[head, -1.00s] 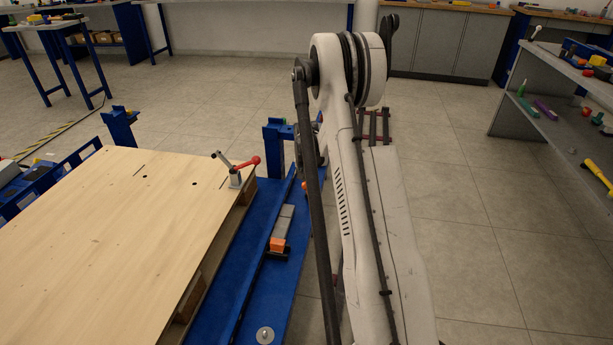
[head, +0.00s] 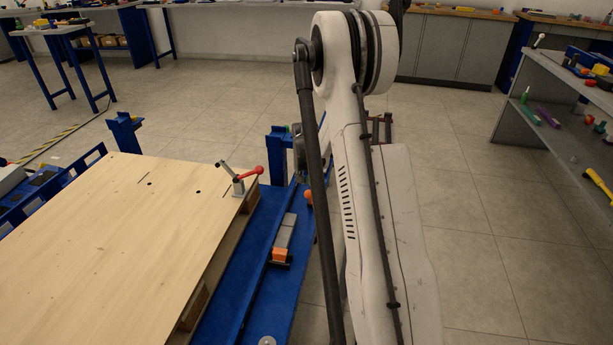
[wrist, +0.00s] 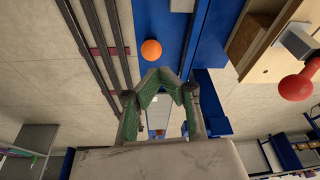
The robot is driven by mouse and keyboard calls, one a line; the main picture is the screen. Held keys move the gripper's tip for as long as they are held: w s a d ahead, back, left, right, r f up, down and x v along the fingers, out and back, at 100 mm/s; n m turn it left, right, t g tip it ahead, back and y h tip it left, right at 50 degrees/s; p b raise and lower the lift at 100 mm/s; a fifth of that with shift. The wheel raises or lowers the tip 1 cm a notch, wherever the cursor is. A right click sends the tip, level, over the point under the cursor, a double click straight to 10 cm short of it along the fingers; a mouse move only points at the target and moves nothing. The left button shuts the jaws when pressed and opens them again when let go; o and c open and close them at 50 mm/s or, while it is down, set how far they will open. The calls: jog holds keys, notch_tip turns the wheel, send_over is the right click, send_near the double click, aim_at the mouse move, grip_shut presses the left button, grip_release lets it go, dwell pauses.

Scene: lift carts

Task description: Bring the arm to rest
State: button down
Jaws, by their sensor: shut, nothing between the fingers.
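In the wrist view my gripper (wrist: 160,78) has its two green-padded fingers brought together at the tips, with nothing held between them. It hangs over the blue cart deck (wrist: 190,60), with an orange ball (wrist: 151,50) just beyond the fingertips in the picture. In the head view my white arm stands up through the middle and hides most of the gripper. The same orange ball (head: 308,196) shows beside my arm there.
A wooden board (head: 110,250) with a red-handled clamp (head: 238,180) lies left of my arm on the blue cart (head: 255,290). A grey bench (head: 560,90) with tools stands at the right. Floor between arm and bench is clear.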

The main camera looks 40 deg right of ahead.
jog(key=shift+s+a+r, duration=0.7)
jog(key=shift+s+a, duration=0.15)
jog(key=shift+a, duration=0.05)
jog(key=s+a+r+n+t+p, duration=0.1)
jog(key=s+a+r+n+p, duration=0.15)
jog(key=a+r, duration=0.9)
jog(key=s+a+r+n+t+p, duration=0.1)
jog(key=s+a+r+p, duration=0.25)
jog(key=a+r, duration=0.85)
jog(key=s+a+r+n+p, duration=0.1)
jog(key=s+a+r, duration=0.3)
jog(key=s, duration=0.3)
jog(key=s+a+r+n+t+y+p, duration=0.1)
jog(key=s+a+r+n+p, duration=0.1)
jog(key=s+a+r, duration=0.3)
jog(key=s+a+r+n+t+y+p, duration=0.1)
jog(key=s+a+r, duration=0.4)
jog(key=s, duration=0.5)
jog(key=shift+a+n+p, duration=0.35)
jog(key=shift+n+p, duration=0.2)
jog(key=shift+p, duration=0.2)
jog(key=shift+r, duration=0.1)
